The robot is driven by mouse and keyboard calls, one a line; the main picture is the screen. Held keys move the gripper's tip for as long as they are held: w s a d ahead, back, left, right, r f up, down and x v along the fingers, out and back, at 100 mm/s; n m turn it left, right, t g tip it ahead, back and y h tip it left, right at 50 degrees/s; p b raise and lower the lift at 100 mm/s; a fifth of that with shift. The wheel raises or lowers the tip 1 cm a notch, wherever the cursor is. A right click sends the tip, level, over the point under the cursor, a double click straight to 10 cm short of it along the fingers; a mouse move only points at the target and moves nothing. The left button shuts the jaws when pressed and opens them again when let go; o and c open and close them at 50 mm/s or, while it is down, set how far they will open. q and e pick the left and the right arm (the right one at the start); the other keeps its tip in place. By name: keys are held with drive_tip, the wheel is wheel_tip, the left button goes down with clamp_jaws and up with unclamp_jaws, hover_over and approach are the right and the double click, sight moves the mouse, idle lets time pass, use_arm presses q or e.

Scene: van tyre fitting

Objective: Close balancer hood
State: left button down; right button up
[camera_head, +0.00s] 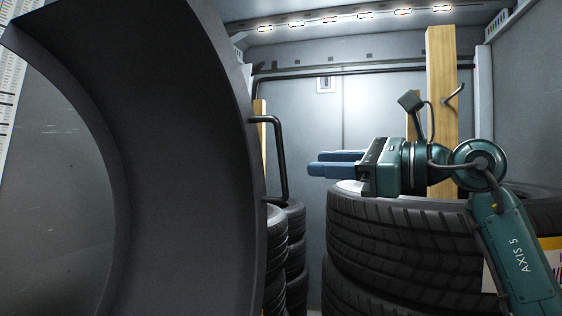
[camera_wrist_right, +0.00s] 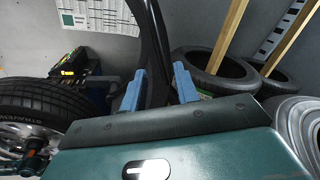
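The balancer hood (camera_head: 185,130) is a large dark grey curved shell that fills the left of the head view. Its black bar handle (camera_head: 283,160) stands out from its right edge, running roughly upright. My right gripper (camera_head: 315,163) comes from the right at handle height, its blue fingers pointing left, with a visible gap to the handle in the head view. In the wrist view my right gripper (camera_wrist_right: 159,88) has its fingers spread, with a dark curved part seen between and beyond them; whether it is hood or handle is unclear. My left gripper is out of view.
A stack of tyres (camera_head: 400,240) stands below and behind my right gripper. More tyres (camera_head: 295,250) stand behind the hood. A wooden post (camera_head: 441,80) rises at the back. In the wrist view a wheel (camera_wrist_right: 30,115) is at left and tyres (camera_wrist_right: 215,72) lie beyond the fingers.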

sight(281, 173)
drive_tip(key=p+x, duration=0.1)
drive_tip(key=x, duration=0.7)
drive_tip(key=shift+w+a, duration=0.15)
drive_tip(key=shift+a, duration=0.25)
drive_tip(key=shift+c, duration=0.4)
clamp_jaws()
